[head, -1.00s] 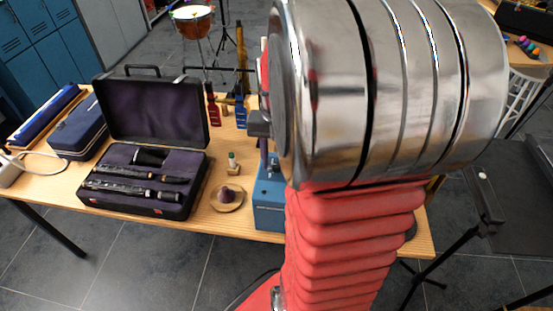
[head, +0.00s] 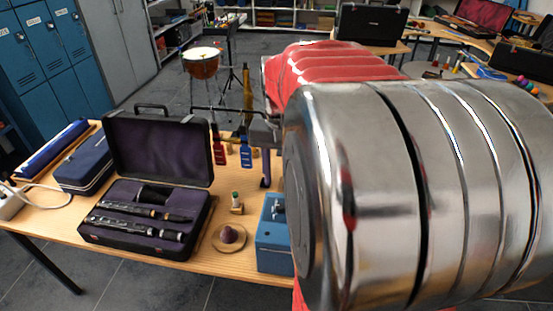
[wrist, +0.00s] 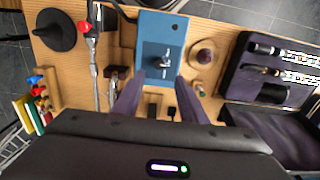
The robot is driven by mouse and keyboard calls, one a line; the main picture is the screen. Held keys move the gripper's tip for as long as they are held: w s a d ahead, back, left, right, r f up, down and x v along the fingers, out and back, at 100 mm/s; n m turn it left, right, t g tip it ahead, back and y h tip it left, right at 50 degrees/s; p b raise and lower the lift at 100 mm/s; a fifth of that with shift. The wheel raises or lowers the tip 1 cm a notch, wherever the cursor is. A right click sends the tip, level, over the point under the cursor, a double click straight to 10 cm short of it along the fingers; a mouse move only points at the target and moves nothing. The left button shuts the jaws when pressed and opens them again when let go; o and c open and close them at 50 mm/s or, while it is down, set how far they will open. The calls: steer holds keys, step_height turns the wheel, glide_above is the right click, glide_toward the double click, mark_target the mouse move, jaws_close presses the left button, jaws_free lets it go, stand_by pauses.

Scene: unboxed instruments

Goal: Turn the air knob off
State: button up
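A blue box (head: 274,247) stands at the table's front edge in the head view, partly hidden by my arm. It also shows in the wrist view (wrist: 147,30). A small metal lever-like knob (wrist: 162,63) sits on its top face; I cannot read any label saying it is the air knob. The knob also shows in the head view (head: 278,207). My gripper (wrist: 159,100) is open and empty, its two purple fingers apart.
An open instrument case (head: 128,247) lies left of the box. A round wooden dish (head: 229,238) and a small green-topped bottle (head: 236,202) stand between them. The wrist view shows a red-ended metal piece (wrist: 84,27) and a black round base (wrist: 55,31) beside the box.

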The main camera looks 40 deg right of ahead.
steer(key=shift+r, duration=2.25)
steer(key=s+a+n+t, duration=0.1)
steer(key=a+n+t, duration=0.1)
steer(key=a, duration=0.5)
steer(key=s+a+f+n+t, duration=0.1)
steer(key=a+n, duration=0.4)
steer(key=a, duration=0.3)
steer(key=s+a+f+n+t, duration=0.1)
steer(key=s+a+n+t, duration=0.1)
steer(key=a, duration=0.6)
steer(key=shift+a+n+t, duration=0.2)
steer(key=shift+n+t, duration=0.1)
steer(key=shift+n, duration=0.4)
steer(key=shift+s, duration=0.1)
